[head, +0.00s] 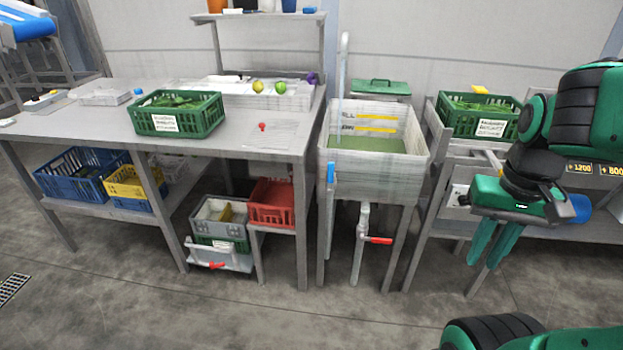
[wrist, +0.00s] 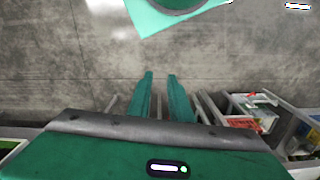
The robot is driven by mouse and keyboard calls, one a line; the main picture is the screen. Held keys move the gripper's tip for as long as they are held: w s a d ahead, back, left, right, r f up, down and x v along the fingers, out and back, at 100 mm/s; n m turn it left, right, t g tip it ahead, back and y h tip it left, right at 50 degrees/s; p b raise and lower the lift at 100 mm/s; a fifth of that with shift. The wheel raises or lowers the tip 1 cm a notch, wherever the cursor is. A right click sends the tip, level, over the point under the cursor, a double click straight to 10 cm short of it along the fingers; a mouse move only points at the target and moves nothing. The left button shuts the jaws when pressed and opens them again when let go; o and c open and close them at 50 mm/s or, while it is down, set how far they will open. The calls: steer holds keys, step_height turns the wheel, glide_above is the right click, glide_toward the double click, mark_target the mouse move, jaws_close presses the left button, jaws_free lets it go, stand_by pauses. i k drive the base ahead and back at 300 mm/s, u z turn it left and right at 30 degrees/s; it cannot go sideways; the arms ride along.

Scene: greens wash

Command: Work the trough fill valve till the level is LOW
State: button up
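The grey trough (head: 376,182) stands on legs at centre in the head view, with greenish water (head: 372,144) inside. Two yellow marks with dark lettering are on its inner back wall; the water surface lies a little below the lower one. The lettering is too small to read surely. A tall pale pipe at the trough's left carries a blue handle (head: 331,172), pointing downward. A red handle (head: 380,240) sticks out sideways from the pipe beneath. My gripper (head: 490,258) is right of the trough, apart from both handles; its fingers (wrist: 161,78) are parted and empty.
A table (head: 240,142) with a green crate (head: 176,122) stands left of the trough. A rack (head: 432,215) with another green crate (head: 466,123) stands close on the right, behind my arm. The floor (head: 330,315) before the trough is clear.

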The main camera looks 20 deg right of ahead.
mark_target(331, 165)
steer(key=u, duration=0.05)
steer(key=i, duration=1)
steer(key=z, duration=0.75)
